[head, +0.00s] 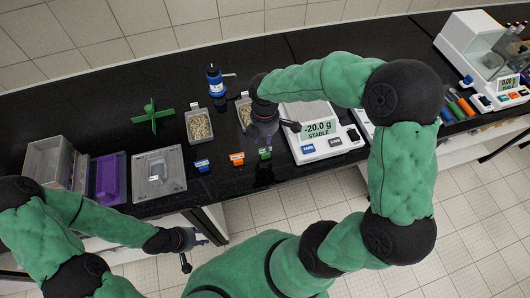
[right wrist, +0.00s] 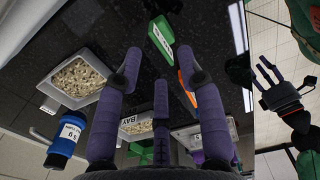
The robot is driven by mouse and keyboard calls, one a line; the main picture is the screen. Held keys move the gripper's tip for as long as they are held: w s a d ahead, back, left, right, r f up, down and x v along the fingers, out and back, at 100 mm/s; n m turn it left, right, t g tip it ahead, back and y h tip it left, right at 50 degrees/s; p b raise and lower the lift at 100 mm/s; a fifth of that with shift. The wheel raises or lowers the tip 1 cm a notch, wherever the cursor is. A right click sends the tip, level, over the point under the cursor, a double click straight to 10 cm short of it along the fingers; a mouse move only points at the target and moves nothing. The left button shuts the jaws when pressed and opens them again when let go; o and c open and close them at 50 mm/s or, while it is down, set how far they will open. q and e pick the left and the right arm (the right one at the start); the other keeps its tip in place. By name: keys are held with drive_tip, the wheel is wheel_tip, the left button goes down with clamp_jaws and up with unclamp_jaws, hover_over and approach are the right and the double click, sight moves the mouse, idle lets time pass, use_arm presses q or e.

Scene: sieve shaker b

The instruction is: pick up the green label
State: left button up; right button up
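The green label (head: 264,153) stands on the black bench near its front edge, just left of the scale. In the right wrist view the green label (right wrist: 160,38) lies ahead of the fingers, near the middle. My right gripper (head: 268,138) is over the bench just behind the label in the head view. Its purple fingers (right wrist: 160,62) are spread open and empty, with the label beyond their tips. My left gripper (head: 197,254) is low, in front of the bench edge, and its fingers look apart and empty.
An orange label (head: 237,158) and a blue label (head: 202,165) stand left of the green one. The scale (head: 325,150) reading -20.0 g is close on the right. Behind are a granule tray (head: 199,126) and a blue bottle (head: 216,86). A clear-lidded box (head: 158,174) sits further left.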

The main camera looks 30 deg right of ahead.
sight(265, 152)
wheel_tip(265, 152, down, 5)
drive_tip(key=shift+f+b, duration=0.1)
drive_tip(key=shift+b, duration=0.55)
clamp_jaws()
